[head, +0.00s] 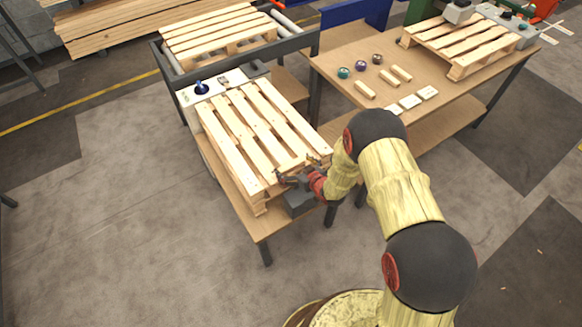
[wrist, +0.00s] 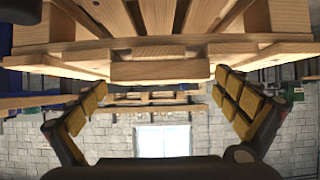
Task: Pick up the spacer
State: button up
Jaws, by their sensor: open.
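A short wooden block (wrist: 160,70), which looks like the spacer, lies across the near edge of the pallet in the wrist view, between the fingers and apart from both. In the head view I cannot pick it out at the pallet end. My gripper (head: 297,167) is at the near right end of the pallet (head: 258,128) on the near table. In the wrist view my gripper (wrist: 158,88) is open and empty, with yellow-padded fingers spread to either side of the block.
A control panel with a blue knob (head: 202,88) stands at the pallet's far left corner. The right table (head: 350,65) holds wooden blocks (head: 365,89), pale flat pieces (head: 410,102), small round items (head: 361,66) and another pallet (head: 468,43).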

jog(key=shift+c, duration=0.8)
jog(key=c, duration=0.7)
jog(key=shift+r, duration=0.1)
